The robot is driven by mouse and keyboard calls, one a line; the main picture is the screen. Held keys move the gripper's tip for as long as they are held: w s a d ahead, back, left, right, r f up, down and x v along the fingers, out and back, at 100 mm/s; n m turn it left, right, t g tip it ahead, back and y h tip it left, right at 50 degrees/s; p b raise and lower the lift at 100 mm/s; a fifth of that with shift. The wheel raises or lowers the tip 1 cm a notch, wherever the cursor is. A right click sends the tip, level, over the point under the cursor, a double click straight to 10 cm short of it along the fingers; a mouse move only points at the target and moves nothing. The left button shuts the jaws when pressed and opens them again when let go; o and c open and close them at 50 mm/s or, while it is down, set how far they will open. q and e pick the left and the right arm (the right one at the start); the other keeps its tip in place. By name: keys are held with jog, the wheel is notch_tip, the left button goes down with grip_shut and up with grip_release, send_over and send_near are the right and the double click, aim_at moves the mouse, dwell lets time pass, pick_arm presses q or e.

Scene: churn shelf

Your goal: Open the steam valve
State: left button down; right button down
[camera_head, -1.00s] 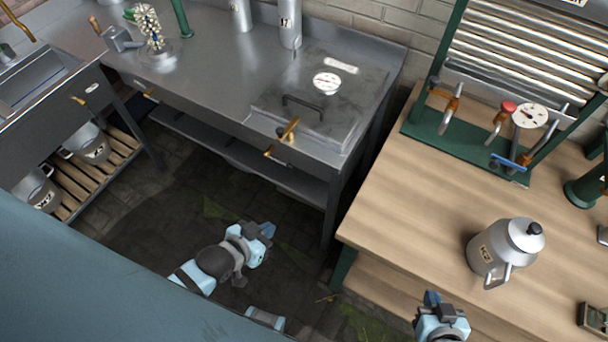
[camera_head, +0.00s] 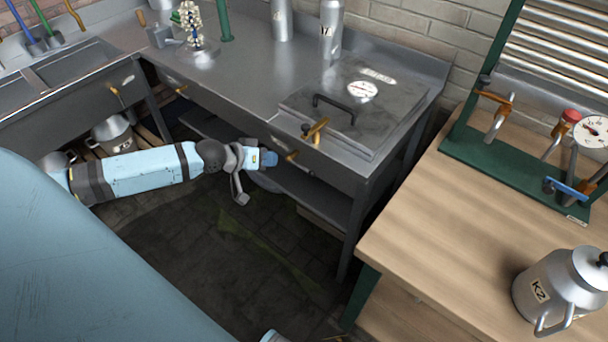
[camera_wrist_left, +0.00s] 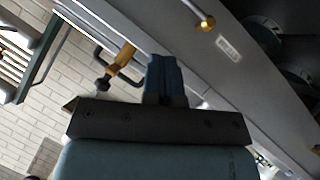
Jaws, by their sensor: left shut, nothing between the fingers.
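A brass-handled valve (camera_head: 318,130) sits on the front edge of the steel counter, below a lidded chest with a round gauge (camera_head: 362,90). In the left wrist view the brass handle (camera_wrist_left: 122,58) shows left of the fingers. My left gripper (camera_head: 270,158) is shut and empty, in front of the counter's front face. It is left of and lower than the valve in the head view, apart from it. In the left wrist view its blue fingertips (camera_wrist_left: 167,75) are together. My right gripper is not in view.
A brass drawer knob (camera_head: 292,155) is close beside my left fingertips. The wooden table (camera_head: 440,215) on the right carries a green-based pipe stand (camera_head: 510,172) with several handles and a metal can (camera_head: 548,290). A black lid handle (camera_head: 333,106) stands up on the chest.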

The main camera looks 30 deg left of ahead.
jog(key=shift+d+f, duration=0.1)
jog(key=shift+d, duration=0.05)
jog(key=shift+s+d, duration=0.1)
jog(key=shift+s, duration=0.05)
